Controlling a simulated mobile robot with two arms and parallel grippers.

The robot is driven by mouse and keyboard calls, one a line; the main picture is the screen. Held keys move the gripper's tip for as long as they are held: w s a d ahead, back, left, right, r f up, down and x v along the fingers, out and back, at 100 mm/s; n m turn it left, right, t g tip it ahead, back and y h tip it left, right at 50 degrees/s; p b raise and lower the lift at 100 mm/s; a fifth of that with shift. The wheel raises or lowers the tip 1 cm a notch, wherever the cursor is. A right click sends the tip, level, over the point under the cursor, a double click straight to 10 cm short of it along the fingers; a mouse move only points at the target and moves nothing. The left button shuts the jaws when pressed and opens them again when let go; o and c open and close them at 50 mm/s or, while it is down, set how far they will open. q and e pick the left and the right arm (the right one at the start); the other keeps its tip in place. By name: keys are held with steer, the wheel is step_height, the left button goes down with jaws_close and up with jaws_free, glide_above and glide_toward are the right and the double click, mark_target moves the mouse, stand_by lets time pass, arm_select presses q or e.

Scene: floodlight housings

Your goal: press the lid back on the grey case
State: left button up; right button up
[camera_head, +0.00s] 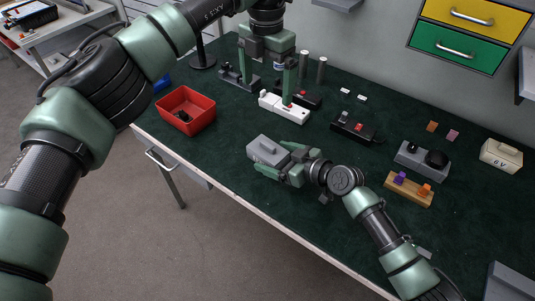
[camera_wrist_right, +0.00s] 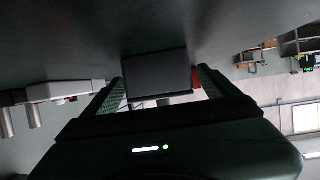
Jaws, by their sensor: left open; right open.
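The grey case (camera_head: 262,147) is on the dark green table left of my right gripper, with a raised grip on its top. I cannot tell whether its lid is fully seated or a little raised. My right gripper (camera_head: 272,157) is open, with its fingers reaching toward the case from the right. In the right wrist view a dark box shape (camera_wrist_right: 156,74), apparently the case, shows between the open fingers; I cannot tell whether they touch it.
A red bin (camera_head: 186,110) stands to the left near the table edge. A black switch box (camera_head: 354,127), a grey block with black knobs (camera_head: 412,157), a wooden block with pegs (camera_head: 408,188) and a cream box (camera_head: 500,155) stand to the right. The front middle is clear.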

mark_target(283, 159)
steer(key=v, duration=0.5)
steer(key=shift+s+d+b, duration=0.1)
steer(key=shift+b, duration=0.2)
steer(key=shift+r, duration=0.1)
